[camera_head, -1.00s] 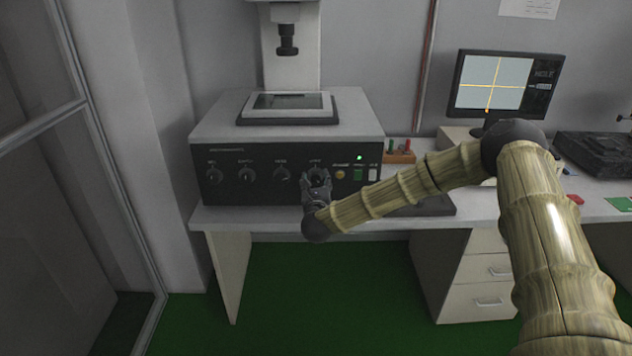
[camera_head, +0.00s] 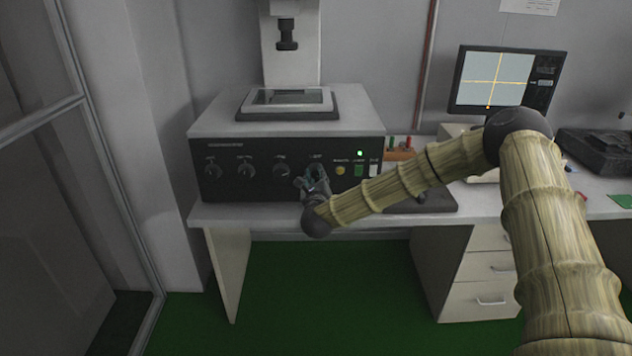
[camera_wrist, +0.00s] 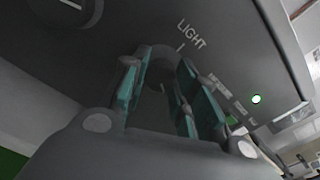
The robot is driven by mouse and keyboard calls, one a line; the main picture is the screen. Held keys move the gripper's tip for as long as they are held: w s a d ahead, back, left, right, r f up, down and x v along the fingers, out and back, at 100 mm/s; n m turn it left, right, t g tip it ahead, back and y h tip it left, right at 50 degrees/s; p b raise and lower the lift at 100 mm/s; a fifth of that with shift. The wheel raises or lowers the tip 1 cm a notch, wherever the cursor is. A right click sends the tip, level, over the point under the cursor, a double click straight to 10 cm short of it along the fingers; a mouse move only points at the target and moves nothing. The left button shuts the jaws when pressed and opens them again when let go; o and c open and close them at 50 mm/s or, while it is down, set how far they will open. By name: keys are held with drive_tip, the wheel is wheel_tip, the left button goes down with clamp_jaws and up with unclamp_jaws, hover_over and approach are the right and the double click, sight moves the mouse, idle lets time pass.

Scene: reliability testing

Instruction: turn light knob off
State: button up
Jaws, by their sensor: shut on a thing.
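The light knob (camera_wrist: 161,72) is a dark round knob below the white "LIGHT" label (camera_wrist: 192,34) in the wrist view. It is the rightmost knob on the dark front panel (camera_head: 225,188) of the machine. My gripper (camera_head: 314,178) is at this knob and mostly hides it in the head view. In the wrist view my gripper's teal-padded fingers (camera_wrist: 160,95) stand on both sides of the knob, shut on it. A green indicator lamp (camera_head: 360,153) glows right of the knob.
Other knobs (camera_head: 245,169) sit to the left on the panel. A yellow button (camera_head: 340,170), a green switch (camera_head: 359,170) and a white switch (camera_head: 374,170) are close on the right. A monitor (camera_head: 505,80) stands on the desk (camera_head: 270,215) further right.

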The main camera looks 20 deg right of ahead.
drive_tip(key=n+b, duration=0.2)
drive_tip(key=n, duration=0.4)
drive_tip(key=n+b, duration=0.1)
drive_tip(key=n, duration=0.6)
drive_tip(key=shift+a+n, duration=0.1)
drive_tip(key=shift+n, duration=0.3)
drive_tip(key=n, duration=0.6)
drive_tip(key=shift+c, duration=0.2)
drive_tip(key=shift+f+n, duration=0.15)
drive_tip(key=shift+n, duration=1.85)
drive_tip(key=shift+s, duration=0.1)
drive_tip(key=o, duration=1.1)
drive_tip(key=shift+c, duration=0.2)
